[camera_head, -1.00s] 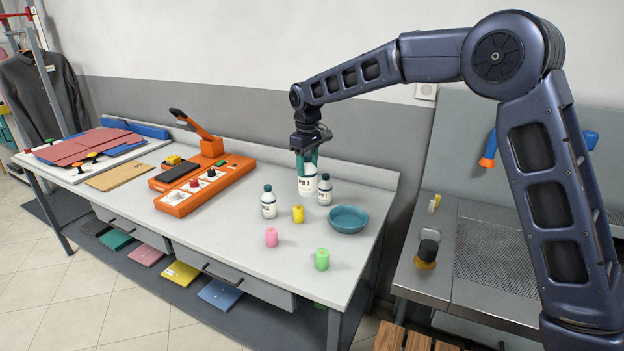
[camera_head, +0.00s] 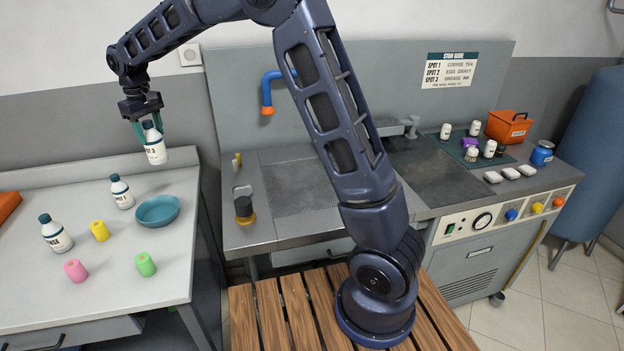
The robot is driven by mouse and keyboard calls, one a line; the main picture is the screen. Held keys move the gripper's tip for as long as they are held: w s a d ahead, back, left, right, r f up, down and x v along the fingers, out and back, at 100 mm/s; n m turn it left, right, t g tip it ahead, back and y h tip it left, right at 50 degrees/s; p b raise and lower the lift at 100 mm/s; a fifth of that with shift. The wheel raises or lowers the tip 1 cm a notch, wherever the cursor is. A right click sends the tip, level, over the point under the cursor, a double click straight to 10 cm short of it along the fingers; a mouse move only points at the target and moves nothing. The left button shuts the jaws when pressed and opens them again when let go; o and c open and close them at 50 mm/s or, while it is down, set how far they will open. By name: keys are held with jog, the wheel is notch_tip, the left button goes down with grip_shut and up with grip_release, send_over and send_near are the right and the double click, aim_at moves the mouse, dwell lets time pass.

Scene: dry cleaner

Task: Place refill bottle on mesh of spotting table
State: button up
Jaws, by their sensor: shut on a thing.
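The refill bottle (camera_head: 155,147), white with a dark cap and a label ending in "3", hangs slightly tilted in my gripper (camera_head: 148,124). My gripper is shut on its upper part and holds it above the back right of the white table, clear of the surface. The spotting table (camera_head: 430,207) stands to the right with a grey backboard. Its mesh (camera_head: 290,188) is a perforated panel at the left of its top, and my arm passes in front of its right part. The visible mesh is bare.
Two similar bottles (camera_head: 121,192) (camera_head: 56,234), a teal bowl (camera_head: 158,211) and yellow, pink and green spools (camera_head: 146,264) stand on the white table. A dark-topped brush (camera_head: 244,209) sits left of the mesh. A blue nozzle (camera_head: 269,92) hangs above it. A gap separates the tables.

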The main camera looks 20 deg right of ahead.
jog(key=w+d+r+m, duration=0.1)
jog(key=w+d+m, duration=0.3)
jog(key=d, duration=0.9)
jog(key=w+d+m, duration=0.3)
jog(key=d+m, duration=0.1)
jog(key=d, duration=0.8)
jog(key=w+d+r+m, duration=0.1)
jog(key=w+d+m, duration=0.3)
jog(key=d, duration=0.9)
notch_tip(320, 180, down, 20)
jog(key=shift+r, duration=0.25)
jog(key=shift+d+f, duration=0.1)
jog(key=o, duration=1.5)
jog(key=shift+c, duration=0.2)
